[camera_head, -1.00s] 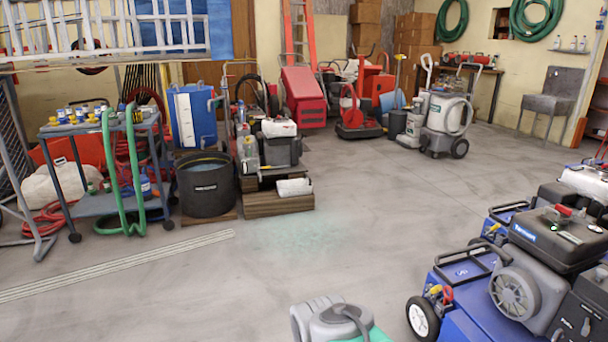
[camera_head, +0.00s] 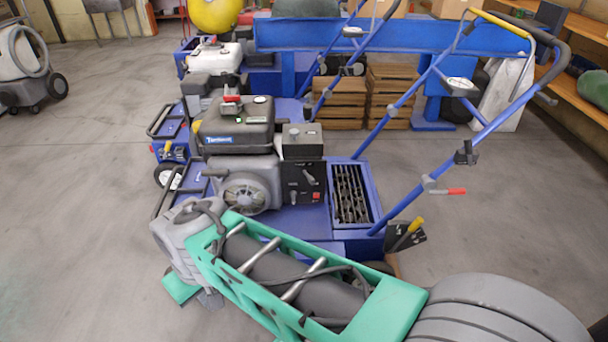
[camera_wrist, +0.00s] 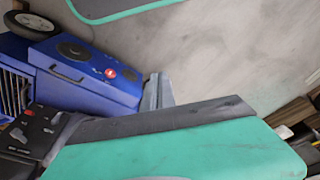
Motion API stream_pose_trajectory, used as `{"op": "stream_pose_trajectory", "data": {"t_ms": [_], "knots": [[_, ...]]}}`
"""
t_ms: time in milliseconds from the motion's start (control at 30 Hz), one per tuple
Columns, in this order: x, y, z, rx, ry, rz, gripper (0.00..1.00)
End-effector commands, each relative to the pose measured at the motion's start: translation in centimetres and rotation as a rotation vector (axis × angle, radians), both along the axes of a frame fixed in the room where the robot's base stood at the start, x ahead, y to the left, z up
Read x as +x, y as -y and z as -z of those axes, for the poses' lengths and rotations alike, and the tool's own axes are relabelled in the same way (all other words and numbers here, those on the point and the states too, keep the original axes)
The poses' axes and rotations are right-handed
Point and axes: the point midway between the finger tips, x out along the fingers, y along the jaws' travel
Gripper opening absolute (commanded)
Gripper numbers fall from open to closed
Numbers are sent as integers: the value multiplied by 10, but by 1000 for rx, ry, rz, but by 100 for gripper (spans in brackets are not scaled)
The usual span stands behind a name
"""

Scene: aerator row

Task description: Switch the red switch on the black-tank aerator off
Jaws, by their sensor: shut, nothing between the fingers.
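The black-tank aerator (camera_head: 236,126) is a blue machine with a black fuel tank and grey engine, in the middle of the head view. Its black control panel (camera_head: 303,182) faces me, with a grey lever and a small red part too small to make out surely. The wrist view shows a black panel (camera_wrist: 38,128) with a small red part (camera_wrist: 29,113) at the lower left. My gripper (camera_wrist: 158,92) shows there as slim grey fingers, shut and empty, right of a blue housing (camera_wrist: 85,70) and apart from the panel. My green and grey arm crosses in front of the aerator.
A similar aerator with a white tank (camera_head: 215,55) stands behind. Blue handlebars (camera_head: 430,130) with a red-tipped lever (camera_head: 456,191) rise on the right. Wooden crates (camera_head: 390,90) and a shelf (camera_head: 575,92) lie beyond.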

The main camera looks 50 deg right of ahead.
Motion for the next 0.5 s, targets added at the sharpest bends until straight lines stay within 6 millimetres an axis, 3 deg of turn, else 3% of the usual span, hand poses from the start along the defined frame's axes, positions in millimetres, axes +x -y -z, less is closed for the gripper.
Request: {"op": "stream_pose_trajectory", "data": {"t_ms": [267, 367, 467, 500], "knots": [[9, 8, -1, 1, 16, 25, 0], [41, 48, -1, -1, 86, 128, 0], [82, 127, 3, -25, 214, 296, 0], [93, 168, 7, -43, 275, 373, 0]]}}
